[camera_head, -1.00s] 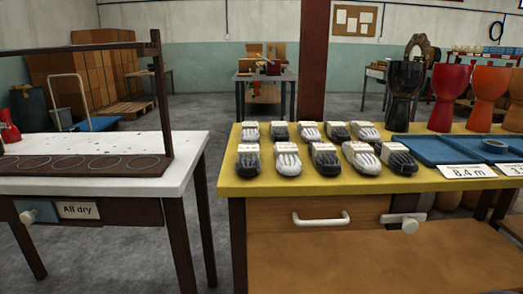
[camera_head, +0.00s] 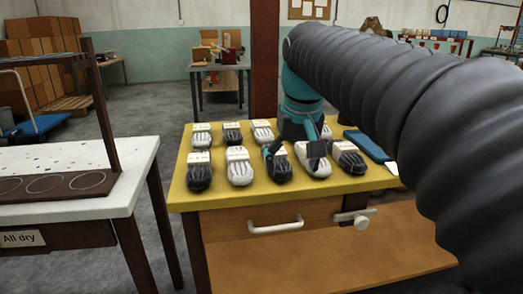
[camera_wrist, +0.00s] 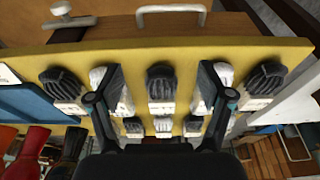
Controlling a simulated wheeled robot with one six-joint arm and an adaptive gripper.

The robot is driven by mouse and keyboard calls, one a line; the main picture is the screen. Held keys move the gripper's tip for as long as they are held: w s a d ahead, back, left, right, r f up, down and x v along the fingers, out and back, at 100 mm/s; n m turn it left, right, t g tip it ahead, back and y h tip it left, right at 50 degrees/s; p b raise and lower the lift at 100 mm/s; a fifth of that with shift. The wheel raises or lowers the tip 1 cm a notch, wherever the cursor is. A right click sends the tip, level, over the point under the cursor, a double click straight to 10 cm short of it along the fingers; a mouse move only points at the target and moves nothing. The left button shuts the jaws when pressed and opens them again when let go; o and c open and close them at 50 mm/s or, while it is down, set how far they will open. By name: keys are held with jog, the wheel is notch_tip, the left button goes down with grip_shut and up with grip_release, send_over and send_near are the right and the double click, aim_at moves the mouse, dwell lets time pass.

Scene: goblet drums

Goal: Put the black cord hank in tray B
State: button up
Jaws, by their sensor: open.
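Several cord hanks, black and white with pale paper bands, lie in two rows on the yellow table (camera_head: 185,204). In the front row, the middle black cord hank (camera_head: 277,172) has white hanks on both sides. In the wrist view this black hank (camera_wrist: 160,80) shows between the spread fingers of my gripper (camera_wrist: 160,86). My gripper (camera_head: 294,152) is open and empty over the front row; whether it touches a hank I cannot tell. A blue tray (camera_head: 368,146) lies to the right, partly hidden by my arm; no letter is readable on it.
More black hanks lie at the front row's ends (camera_head: 199,177), (camera_head: 348,160). A drawer handle (camera_head: 275,226) sticks out at the table's front. A white-topped table (camera_head: 120,185) with a dark frame stands left, across a floor gap. Drums (camera_wrist: 33,145) stand beyond the tray.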

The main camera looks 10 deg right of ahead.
jog(key=w+r+g+p, duration=0.1)
jog(key=w+r+p, duration=0.1)
jog(key=w+r, duration=0.4)
jog(key=w+r+g+p, duration=0.2)
jog(key=w+r+p, duration=0.15)
jog(key=w, duration=0.45)
notch_tip(320, 180, down, 8)
jog(key=b, duration=0.4)
jog(key=shift+w+d, duration=0.1)
jog(key=shift+w, duration=0.05)
jog(key=shift+w+f+b, duration=0.2)
jog(key=shift+f+b, duration=0.9)
jog(key=shift+f, duration=1.65)
jog(key=c, duration=1.3)
jog(key=shift+c, duration=0.2)
jog(key=shift+r, duration=0.15)
